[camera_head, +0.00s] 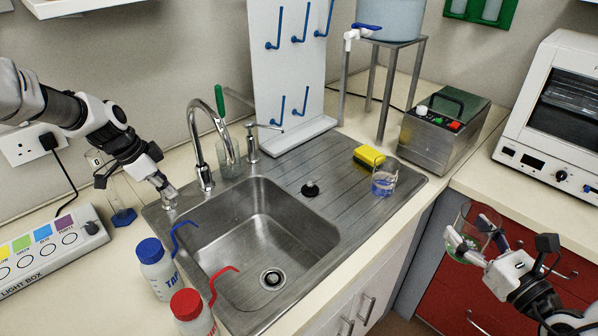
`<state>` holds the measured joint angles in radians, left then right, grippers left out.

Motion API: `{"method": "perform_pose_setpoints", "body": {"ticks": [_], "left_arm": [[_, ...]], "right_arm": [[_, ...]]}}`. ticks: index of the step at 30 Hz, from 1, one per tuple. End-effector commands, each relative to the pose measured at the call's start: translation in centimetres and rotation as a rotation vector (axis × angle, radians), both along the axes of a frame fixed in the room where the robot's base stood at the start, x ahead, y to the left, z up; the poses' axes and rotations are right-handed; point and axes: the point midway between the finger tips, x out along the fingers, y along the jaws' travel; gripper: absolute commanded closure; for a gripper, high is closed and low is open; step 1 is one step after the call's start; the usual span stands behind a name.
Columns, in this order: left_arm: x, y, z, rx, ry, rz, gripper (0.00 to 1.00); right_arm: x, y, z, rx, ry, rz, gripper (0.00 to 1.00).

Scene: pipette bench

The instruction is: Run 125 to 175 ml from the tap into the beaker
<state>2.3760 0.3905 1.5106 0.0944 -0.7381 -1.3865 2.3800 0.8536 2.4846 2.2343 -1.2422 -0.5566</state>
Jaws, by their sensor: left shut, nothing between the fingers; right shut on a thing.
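The curved metal sink tap (197,145) stands at the back left of the steel sink (335,235). A second tap, white with a blue lever (352,37), is on the pale blue tank at the back. My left gripper (168,198) is shut and empty above the sink's left rim, left of the metal tap. My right gripper (462,246) is shut on a clear glass vessel (468,216), likely a beaker, with green at its lower part. It is held in front of the red cabinets. Another clear beaker (384,181) with blue markings stands on the drainboard.
A yellow-green sponge (368,157) lies behind the drainboard beaker. Blue-capped (156,268) and red-capped (193,312) wash bottles stand at the sink's front left. A glass with a green-handled tool (229,152) stands behind the tap. A metal bath (444,135) sits right of the tank stand.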

Motion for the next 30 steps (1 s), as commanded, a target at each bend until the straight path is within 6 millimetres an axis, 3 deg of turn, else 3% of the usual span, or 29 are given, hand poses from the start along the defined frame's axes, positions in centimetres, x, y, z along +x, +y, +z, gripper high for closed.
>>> {"method": "perform_pose_setpoints", "body": {"ticks": [8,30], "left_arm": [[-0.9,1.4,0.0,0.0,-0.001,-0.187,1.0],[-1.4,2.3,0.0,0.0,0.0,-0.183,1.0]], "right_arm": [[0.0,0.0,-0.3,0.0,0.0,0.0,0.68],[0.0,0.0,-0.2,0.0,0.0,0.0,0.68]]}}
